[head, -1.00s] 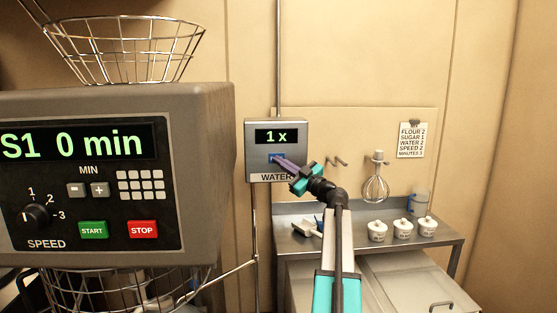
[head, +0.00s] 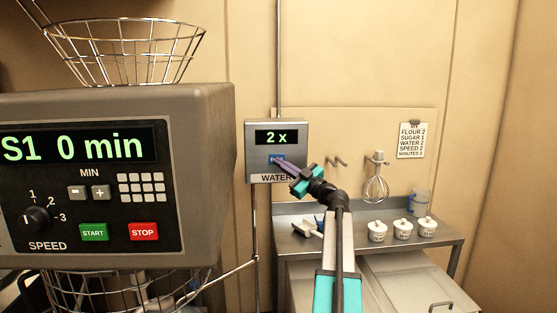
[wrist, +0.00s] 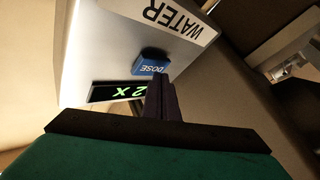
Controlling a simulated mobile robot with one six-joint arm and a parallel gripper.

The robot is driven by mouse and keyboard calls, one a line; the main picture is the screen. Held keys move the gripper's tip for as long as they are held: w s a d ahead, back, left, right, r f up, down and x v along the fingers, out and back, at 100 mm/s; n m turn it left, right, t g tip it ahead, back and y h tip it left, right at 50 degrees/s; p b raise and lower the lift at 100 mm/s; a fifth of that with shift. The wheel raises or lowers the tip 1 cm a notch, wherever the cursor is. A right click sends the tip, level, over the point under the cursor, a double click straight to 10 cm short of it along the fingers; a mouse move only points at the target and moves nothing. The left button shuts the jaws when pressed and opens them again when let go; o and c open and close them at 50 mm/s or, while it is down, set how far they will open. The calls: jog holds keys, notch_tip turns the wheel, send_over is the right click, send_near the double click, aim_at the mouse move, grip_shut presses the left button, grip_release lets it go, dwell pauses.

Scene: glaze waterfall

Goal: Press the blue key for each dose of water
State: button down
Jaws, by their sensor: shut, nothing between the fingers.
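The water box (head: 291,150) hangs on the wall in the head view, and its display (head: 277,137) reads 2 x. Its blue key (head: 277,157) sits below the display, partly covered by my fingertips. In the wrist view the blue key (wrist: 150,65) is marked DOSE and stands out from the box face. My gripper (head: 280,161) is shut and empty, with its tips at the blue key. The tips (wrist: 161,78) show at the lower edge of the key in the wrist view; I cannot tell whether they touch it.
A mixer panel (head: 85,180) reading S1 0 min fills the left. A recipe card (head: 411,140) on the wall lists WATER 2. A whisk (head: 375,185) hangs above a steel table (head: 440,240) with several small white tubs.

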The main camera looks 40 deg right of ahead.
jog(key=shift+s+a, duration=0.2)
jog(key=shift+s, duration=0.05)
dwell(0.3)
jog(key=s+a+p, duration=0.1)
jog(key=s, duration=0.1)
jog(key=s+a+p, duration=0.1)
jog(key=s+a, duration=0.1)
jog(key=shift+a, duration=0.1)
dwell(0.5)
jog(key=shift+w, duration=0.1)
dwell(2.5)
